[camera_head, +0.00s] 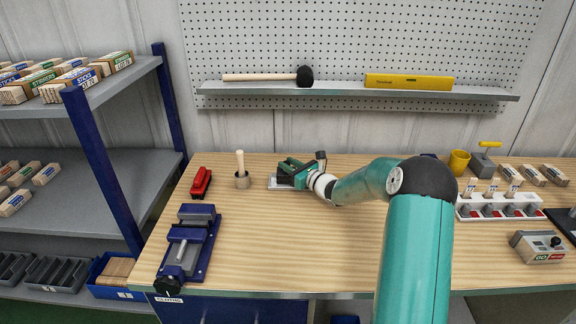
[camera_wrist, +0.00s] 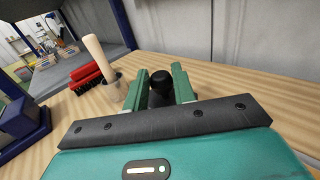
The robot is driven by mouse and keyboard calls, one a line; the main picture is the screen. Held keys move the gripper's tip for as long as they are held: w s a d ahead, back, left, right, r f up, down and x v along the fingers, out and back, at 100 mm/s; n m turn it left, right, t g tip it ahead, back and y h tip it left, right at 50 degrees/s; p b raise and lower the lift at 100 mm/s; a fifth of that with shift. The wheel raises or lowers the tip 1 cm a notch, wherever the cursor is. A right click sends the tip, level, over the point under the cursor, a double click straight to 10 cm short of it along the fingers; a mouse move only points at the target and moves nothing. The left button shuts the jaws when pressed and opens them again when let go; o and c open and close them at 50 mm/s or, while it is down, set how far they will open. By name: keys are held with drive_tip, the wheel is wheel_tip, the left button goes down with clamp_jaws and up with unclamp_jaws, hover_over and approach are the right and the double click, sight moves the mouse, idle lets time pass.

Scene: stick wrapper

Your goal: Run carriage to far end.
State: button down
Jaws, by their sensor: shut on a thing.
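My gripper (camera_head: 288,170) is at the back left of the wooden bench, fingers toward the left, over a small pale metal plate (camera_head: 279,185). In the wrist view my green fingers (camera_wrist: 160,88) are closed on both sides of an upright black knob (camera_wrist: 162,78). My gripper hides most of what lies under the knob, so I cannot tell the carriage's outline or its track. A wooden-handled tool in a round holder (camera_head: 242,178) stands just left of the fingers; it also shows in the wrist view (camera_wrist: 103,62).
A red brush (camera_head: 201,183) and a blue vise (camera_head: 188,245) are at the bench's left. A shelf with a mallet (camera_head: 303,76) and yellow level (camera_head: 408,82) hangs behind. A white rack (camera_head: 497,207) and control box (camera_head: 541,246) are at right. The bench middle is clear.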

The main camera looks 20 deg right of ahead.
drive_tip(key=s+d, duration=0.3)
drive_tip(key=d, duration=0.4)
drive_tip(key=s+d, duration=0.3)
drive_tip(key=d, duration=0.4)
drive_tip(key=s+d, duration=0.2)
drive_tip(key=d, duration=0.5)
drive_tip(key=shift+s, duration=0.4)
drive_tip(key=c, duration=1.1)
unclamp_jaws()
drive_tip(key=shift+c, duration=0.2)
drive_tip(key=v, duration=1.4)
drive_tip(key=shift+w, duration=0.1)
